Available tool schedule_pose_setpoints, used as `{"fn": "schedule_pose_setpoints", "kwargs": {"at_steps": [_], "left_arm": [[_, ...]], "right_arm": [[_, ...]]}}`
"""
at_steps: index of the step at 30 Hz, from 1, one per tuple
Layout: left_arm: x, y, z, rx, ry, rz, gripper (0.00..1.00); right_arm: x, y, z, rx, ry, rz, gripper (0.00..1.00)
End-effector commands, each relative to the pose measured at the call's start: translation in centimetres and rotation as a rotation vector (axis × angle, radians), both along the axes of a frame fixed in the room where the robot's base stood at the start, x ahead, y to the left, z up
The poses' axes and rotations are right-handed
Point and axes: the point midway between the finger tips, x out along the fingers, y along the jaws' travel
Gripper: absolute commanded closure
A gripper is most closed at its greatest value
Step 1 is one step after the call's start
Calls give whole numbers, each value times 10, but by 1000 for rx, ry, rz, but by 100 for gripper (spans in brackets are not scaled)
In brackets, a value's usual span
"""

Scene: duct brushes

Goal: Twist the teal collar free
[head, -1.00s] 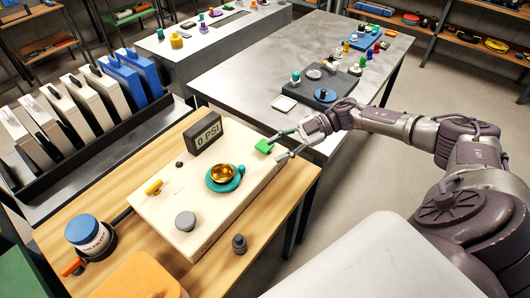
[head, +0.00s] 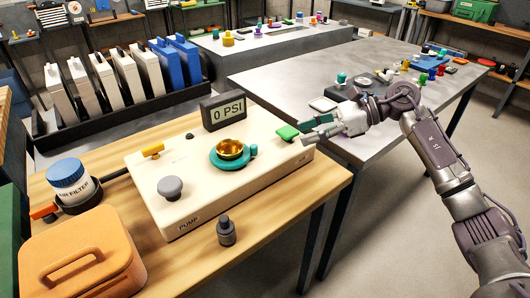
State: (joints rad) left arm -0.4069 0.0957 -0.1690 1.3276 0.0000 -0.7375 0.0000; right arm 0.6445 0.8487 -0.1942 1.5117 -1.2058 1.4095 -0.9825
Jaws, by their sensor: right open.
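The teal collar (head: 232,160) is a ring with a small knob at its right. It sits around the base of a gold cup (head: 230,149) on top of the cream pump box (head: 180,205). My right gripper (head: 305,132) is open at the right edge of the box, close to the green switch (head: 288,132) and to the right of the collar, apart from it. I cannot tell if a finger touches the green switch. My left gripper is not in view.
A display reading 0 PSI (head: 223,111) stands behind the collar. A yellow lever (head: 152,150), a grey knob (head: 170,187) and a dark fitting (head: 226,230) are around it. An orange case (head: 80,255) and an air filter (head: 70,183) are at left.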

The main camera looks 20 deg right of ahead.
Motion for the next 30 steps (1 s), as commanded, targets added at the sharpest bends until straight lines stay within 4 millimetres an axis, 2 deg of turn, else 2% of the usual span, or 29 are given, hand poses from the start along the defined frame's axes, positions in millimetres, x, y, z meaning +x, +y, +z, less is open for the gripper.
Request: {"fn": "schedule_pose_setpoints", "kwargs": {"at_steps": [9,15,21,30], "left_arm": [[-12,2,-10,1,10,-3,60],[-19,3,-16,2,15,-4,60],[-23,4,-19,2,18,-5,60],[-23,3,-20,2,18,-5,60]], "right_arm": [[18,61,-24,4,4,3,55],[28,90,-38,5,6,1,55],[34,105,-45,3,6,0,55],[34,107,-47,2,6,-1,55]]}}
